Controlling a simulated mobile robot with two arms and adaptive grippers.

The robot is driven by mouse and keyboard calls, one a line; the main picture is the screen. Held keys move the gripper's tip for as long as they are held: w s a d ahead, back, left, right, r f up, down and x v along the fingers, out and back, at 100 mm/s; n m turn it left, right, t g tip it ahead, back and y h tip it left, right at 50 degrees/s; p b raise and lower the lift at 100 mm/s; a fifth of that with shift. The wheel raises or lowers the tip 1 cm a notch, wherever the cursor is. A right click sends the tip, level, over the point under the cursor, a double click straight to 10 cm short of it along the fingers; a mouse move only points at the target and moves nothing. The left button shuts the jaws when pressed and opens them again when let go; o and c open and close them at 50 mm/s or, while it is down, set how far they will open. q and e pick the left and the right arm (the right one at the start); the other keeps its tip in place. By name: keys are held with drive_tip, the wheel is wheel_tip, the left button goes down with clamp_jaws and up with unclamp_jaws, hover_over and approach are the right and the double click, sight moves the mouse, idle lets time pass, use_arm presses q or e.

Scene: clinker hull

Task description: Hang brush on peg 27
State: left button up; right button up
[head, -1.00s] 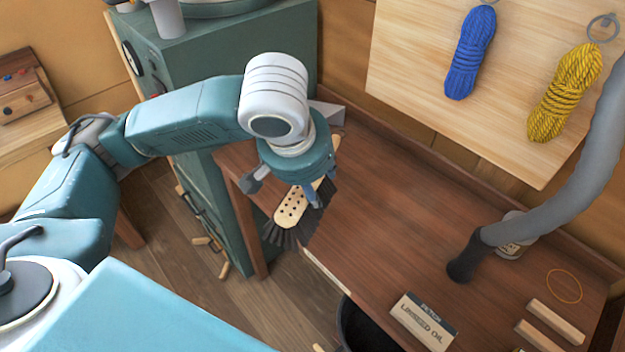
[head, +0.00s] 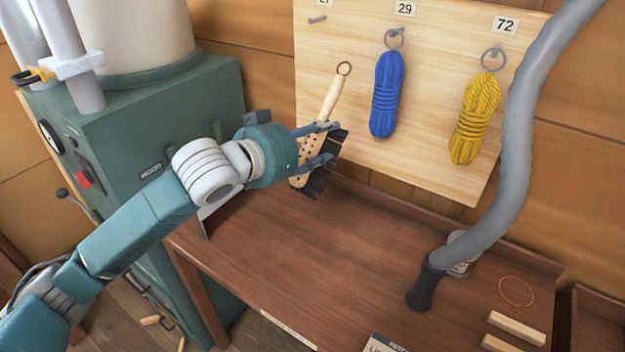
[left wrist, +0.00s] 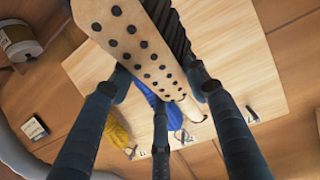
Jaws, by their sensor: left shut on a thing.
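The brush, with a pale wooden handle, dark bristles and a ring at its top end (head: 330,98), is held upright and slightly tilted in front of the board (head: 437,150). My left gripper (head: 326,143) is shut on its dotted head. In the left wrist view the dotted wood of the brush (left wrist: 138,48) fills the top middle between the fingers. Peg 27 (head: 317,20) is bare, at the board's upper left, its label cut by the frame edge. The brush's ring is below and right of it, apart from it. My right gripper is out of view.
Blue rope (head: 386,95) hangs at 29, close right of the brush; yellow rope (head: 474,118) hangs at 72. A grey hose (head: 515,150) comes down onto the bench (head: 330,255). A green machine (head: 150,130) stands left. The bench's middle is clear.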

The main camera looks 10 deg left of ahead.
use_arm(q)
drive_tip(key=w+a+r+n+t, duration=0.1)
drive_tip(key=w+a+r+t, duration=0.45)
drive_tip(key=a, duration=0.35)
drive_tip(key=w+d+f+b, duration=0.1)
drive_tip(key=w+d+b, duration=0.2)
drive_tip(key=w, duration=0.5)
drive_tip(key=shift+w+d+f+h, duration=0.25)
drive_tip(key=shift+d+f+h, duration=0.15)
drive_tip(key=shift+d, duration=0.3)
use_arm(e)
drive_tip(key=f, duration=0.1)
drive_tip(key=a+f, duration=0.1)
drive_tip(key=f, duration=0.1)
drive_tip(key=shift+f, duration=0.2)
use_arm(q)
drive_tip(key=o, duration=1.3)
drive_tip(key=shift+o, duration=0.2)
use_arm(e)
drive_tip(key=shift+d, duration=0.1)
